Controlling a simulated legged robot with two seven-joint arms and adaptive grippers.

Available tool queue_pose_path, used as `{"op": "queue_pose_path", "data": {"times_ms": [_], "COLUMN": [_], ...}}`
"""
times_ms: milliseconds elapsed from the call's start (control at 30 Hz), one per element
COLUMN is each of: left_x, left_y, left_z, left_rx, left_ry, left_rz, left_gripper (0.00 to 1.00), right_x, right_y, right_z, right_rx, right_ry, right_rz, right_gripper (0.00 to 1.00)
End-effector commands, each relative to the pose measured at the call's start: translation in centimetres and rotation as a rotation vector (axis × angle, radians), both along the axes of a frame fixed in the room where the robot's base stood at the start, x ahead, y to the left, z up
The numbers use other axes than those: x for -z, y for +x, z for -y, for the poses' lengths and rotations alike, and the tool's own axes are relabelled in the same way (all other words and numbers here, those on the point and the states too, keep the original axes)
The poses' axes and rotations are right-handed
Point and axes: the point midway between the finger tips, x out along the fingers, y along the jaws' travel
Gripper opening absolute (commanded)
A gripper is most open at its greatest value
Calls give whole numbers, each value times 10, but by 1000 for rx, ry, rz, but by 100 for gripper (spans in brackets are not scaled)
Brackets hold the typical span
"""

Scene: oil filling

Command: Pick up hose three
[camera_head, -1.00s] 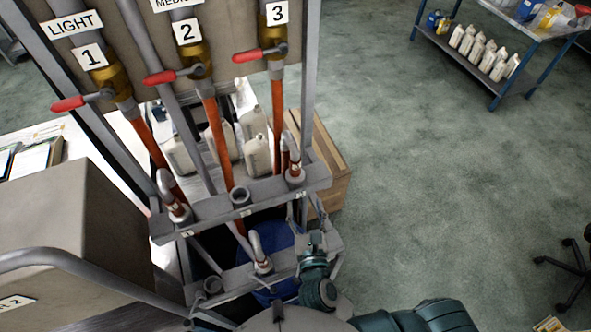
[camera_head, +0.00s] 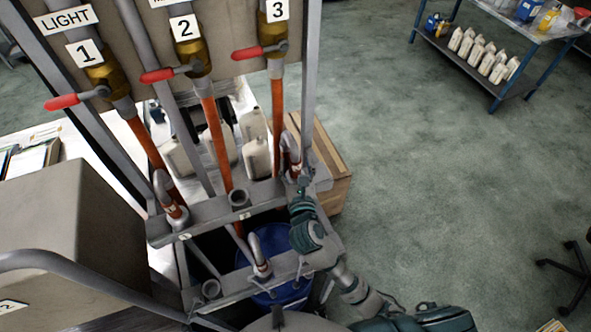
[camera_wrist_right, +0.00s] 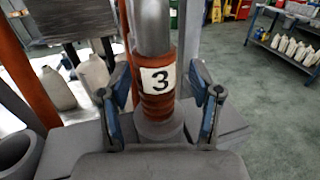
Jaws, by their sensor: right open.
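Hose three shows in the right wrist view as a grey pipe end with a ribbed orange collar and a "3" label (camera_wrist_right: 156,82). It stands upright in its holder on the grey rack. In the head view its orange hose (camera_head: 278,125) hangs below valve 3, and its curved grey end (camera_head: 290,150) sits at the rack's right end. My right gripper (camera_wrist_right: 160,88) is open, with one finger on each side of the collar; gaps show between the fingers and the collar. In the head view my right gripper (camera_head: 299,180) is partly hidden at the holder. My left gripper is not in view.
Hose one's end (camera_head: 171,195) and hose two's end (camera_head: 259,256) stand in other holders. A blue drum (camera_head: 290,292) is under the rack. A wooden crate (camera_head: 335,185) stands behind. A shelf cart (camera_head: 490,60) is at the far right, with open floor between.

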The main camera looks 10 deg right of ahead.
Motion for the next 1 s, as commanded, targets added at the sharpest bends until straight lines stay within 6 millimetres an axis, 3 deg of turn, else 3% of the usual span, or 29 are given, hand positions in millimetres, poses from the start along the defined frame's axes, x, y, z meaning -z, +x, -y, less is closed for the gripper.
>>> {"op": "queue_pose_path", "data": {"times_ms": [233, 400, 500, 833, 1000], "left_x": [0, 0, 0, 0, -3], "left_y": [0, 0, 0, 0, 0], "left_z": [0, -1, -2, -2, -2], "left_rx": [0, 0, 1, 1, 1], "left_ry": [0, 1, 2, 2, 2], "left_rz": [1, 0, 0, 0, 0], "left_gripper": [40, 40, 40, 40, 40], "right_x": [1, 1, 1, -3, -31], "right_y": [1, 1, 1, 1, 1], "right_z": [0, 0, 0, 0, 0], "right_rx": [0, 0, 0, 0, -1], "right_ry": [0, 0, 0, 1, 5], "right_rz": [0, -1, -1, 2, 7], "right_gripper": [61, 19, 0, 0, 0]}}
